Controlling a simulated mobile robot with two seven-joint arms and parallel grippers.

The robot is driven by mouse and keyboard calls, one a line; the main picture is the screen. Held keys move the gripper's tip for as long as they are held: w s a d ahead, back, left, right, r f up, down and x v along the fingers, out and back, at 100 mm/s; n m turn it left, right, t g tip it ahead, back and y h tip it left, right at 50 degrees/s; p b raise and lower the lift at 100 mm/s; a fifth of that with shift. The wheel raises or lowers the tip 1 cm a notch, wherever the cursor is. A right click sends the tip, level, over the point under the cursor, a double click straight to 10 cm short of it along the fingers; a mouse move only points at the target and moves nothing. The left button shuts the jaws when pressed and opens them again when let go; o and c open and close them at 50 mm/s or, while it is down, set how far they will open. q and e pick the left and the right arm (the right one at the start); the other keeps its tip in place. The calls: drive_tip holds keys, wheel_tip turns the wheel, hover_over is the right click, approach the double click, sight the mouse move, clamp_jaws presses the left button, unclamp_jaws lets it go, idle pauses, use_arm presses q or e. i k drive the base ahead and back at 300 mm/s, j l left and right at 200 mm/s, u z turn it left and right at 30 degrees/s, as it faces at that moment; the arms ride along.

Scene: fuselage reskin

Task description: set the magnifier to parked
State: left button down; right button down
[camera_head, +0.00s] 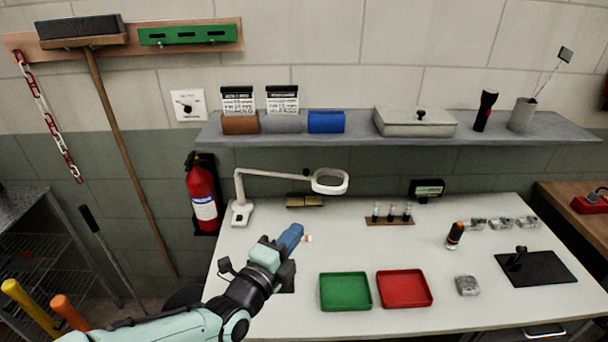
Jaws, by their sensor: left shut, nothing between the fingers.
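The head hangs above the rear of the bench. My left gripper (305,239) reaches in from the lower left, over the bench in front of the magnifier and below its head in the picture. It is shut and empty, apart from the magnifier. My right gripper is not in view.
A green tray (345,308) and a red tray (405,304) lie at the bench front. A vial rack (390,222) stands behind them. A shelf (365,140) spans the wall above. A fire extinguisher (202,198) hangs left of the bench.

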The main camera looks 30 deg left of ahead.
sight(317, 187)
drive_tip(key=i+j, duration=0.7)
drive_tip(key=i, duration=0.05)
